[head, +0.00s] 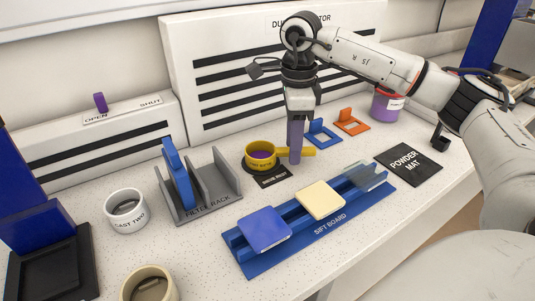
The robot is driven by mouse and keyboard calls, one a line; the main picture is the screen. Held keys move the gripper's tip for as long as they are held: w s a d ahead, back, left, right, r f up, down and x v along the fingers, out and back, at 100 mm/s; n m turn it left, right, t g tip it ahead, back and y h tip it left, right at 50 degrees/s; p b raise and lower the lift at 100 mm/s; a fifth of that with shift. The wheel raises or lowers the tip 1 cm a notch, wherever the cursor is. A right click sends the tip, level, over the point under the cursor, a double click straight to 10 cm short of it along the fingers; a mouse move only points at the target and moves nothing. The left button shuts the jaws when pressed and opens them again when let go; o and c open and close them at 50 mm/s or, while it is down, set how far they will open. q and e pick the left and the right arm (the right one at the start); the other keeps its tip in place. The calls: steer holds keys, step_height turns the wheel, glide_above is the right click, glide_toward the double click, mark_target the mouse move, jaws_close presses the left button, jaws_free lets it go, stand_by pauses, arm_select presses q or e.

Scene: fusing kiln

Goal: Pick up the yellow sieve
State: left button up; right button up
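The yellow sieve (249,160) is a round cup with a purple inside and a flat handle that points right. It sits at the dark labelled rest pad (272,181) on the white counter. My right gripper (296,157) points straight down at the handle, with its narrow purple-grey fingers reaching handle height and a little below. The fingers overlap the handle in this view, so I cannot tell whether they are closed on it or only around it. My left gripper is not in view.
The blue sift board (285,254) carries a blue, a cream and a clear plate in front. The grey filter rack (226,168) stands left, near a white cup (127,222). A powder mat (408,164), blue (320,141) and orange (352,128) pieces and a purple jar (386,107) are right.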

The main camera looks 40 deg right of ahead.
jaws_close()
steer(key=shift+r, duration=0.1)
